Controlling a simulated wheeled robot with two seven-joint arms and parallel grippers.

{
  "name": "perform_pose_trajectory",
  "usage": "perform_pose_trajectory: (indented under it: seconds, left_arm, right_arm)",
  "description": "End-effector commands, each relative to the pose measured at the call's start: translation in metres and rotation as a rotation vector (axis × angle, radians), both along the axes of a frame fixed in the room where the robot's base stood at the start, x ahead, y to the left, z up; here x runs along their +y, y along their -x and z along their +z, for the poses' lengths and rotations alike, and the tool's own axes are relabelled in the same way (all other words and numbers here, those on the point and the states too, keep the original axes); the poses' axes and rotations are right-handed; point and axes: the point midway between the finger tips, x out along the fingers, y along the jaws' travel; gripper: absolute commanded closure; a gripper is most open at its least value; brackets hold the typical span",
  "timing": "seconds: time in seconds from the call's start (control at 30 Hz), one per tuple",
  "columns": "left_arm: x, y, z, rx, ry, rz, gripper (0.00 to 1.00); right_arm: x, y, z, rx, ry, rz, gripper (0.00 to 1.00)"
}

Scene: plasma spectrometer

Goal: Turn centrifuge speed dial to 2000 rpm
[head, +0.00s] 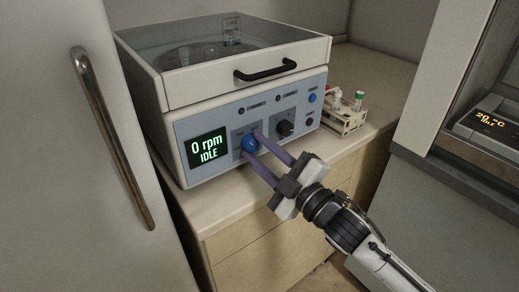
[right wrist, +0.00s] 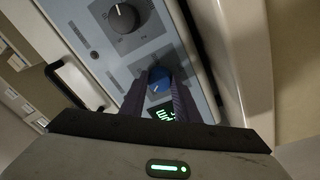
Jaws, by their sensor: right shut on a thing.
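The centrifuge (head: 172,122) stands on a counter with its lid down. Its green display (head: 207,150) reads "0 rpm IDLE". A blue dial (head: 249,144) sits right of the display, and a black dial (head: 284,128) sits further right. My right gripper (head: 256,142) is shut on the blue dial, one finger on each side. In the right wrist view, the blue dial (right wrist: 159,77) shows between the fingertips with a white pointer mark, and the black dial (right wrist: 122,18) is above left. My left gripper is not in view.
A small rack with tubes (head: 346,112) stands on the counter right of the centrifuge. A grey door with a long handle (head: 112,138) is close on the left. A device with an orange "20 °C" display (head: 492,119) is at the right.

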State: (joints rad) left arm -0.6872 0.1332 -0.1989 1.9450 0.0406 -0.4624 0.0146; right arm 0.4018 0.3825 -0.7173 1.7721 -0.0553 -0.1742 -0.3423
Motion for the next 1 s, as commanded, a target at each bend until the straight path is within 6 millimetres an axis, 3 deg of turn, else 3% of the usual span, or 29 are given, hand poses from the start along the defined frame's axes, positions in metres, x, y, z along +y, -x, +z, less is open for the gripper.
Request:
perform_pose_trajectory:
  seconds: [0.2,0.23,0.33,0.73,1.0]
  left_arm:
    - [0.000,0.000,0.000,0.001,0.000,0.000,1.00]
    - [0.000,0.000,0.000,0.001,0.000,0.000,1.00]
    - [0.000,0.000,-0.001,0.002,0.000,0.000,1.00]
    - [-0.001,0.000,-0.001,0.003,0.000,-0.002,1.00]
    - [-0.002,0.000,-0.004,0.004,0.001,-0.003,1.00]
  right_arm:
    - [0.000,0.000,-0.001,0.000,0.000,0.001,0.94]
    - [0.000,0.000,-0.001,0.001,0.001,0.001,0.68]
    - [0.000,0.000,-0.001,0.000,0.001,0.000,0.53]
    - [-0.005,0.007,-0.002,0.001,0.002,0.000,0.53]
    - [-0.036,0.047,-0.008,0.001,0.005,0.000,0.53]
